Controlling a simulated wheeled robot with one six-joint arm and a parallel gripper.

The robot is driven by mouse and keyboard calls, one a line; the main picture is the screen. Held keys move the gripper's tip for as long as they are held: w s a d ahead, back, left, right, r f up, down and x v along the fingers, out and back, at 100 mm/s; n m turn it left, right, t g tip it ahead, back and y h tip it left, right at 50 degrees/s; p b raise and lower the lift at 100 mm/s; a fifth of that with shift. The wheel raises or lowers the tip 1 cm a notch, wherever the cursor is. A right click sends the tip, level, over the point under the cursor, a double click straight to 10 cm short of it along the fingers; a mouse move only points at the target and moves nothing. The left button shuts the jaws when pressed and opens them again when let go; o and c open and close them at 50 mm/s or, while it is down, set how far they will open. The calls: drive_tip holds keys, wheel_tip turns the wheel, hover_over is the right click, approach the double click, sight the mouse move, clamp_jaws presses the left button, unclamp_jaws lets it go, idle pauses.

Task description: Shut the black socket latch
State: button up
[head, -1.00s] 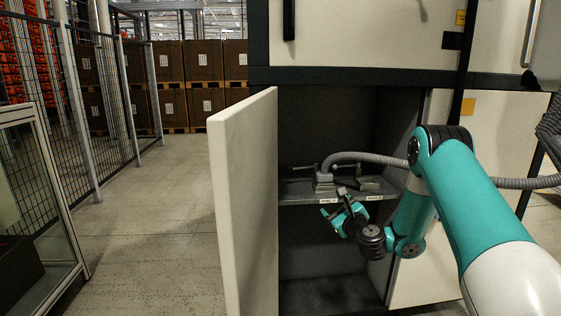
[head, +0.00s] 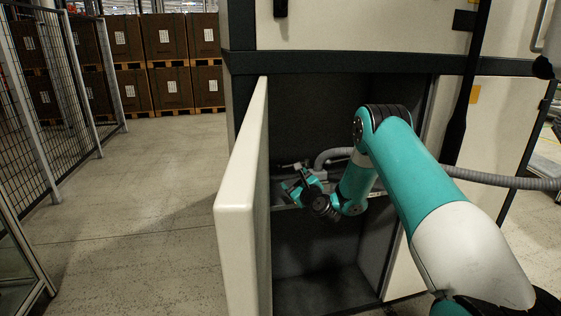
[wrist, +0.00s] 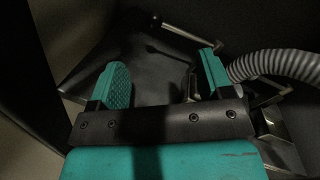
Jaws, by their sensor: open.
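My gripper (head: 299,186) is inside the open cabinet, at the shelf, and covers much of the socket area in the head view. In the wrist view my gripper (wrist: 162,72) has its two teal fingers wide apart with nothing held between them.
The open cabinet door (head: 242,210) stands to the left of my arm. The shelf edge (head: 375,194) and dark cabinet walls surround my gripper. Stacked brown boxes (head: 170,85) and a mesh fence (head: 75,105) are farther off. The floor at left is clear.

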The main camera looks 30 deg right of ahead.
sight(282, 167)
drive_tip(key=w, duration=0.4)
drive_tip(key=w+d+p, duration=0.1)
drive_tip(key=w, duration=0.6)
drive_tip(key=shift+w+d, duration=0.2)
drive_tip(key=shift+w, duration=0.2)
drive_tip(key=c, duration=1.3)
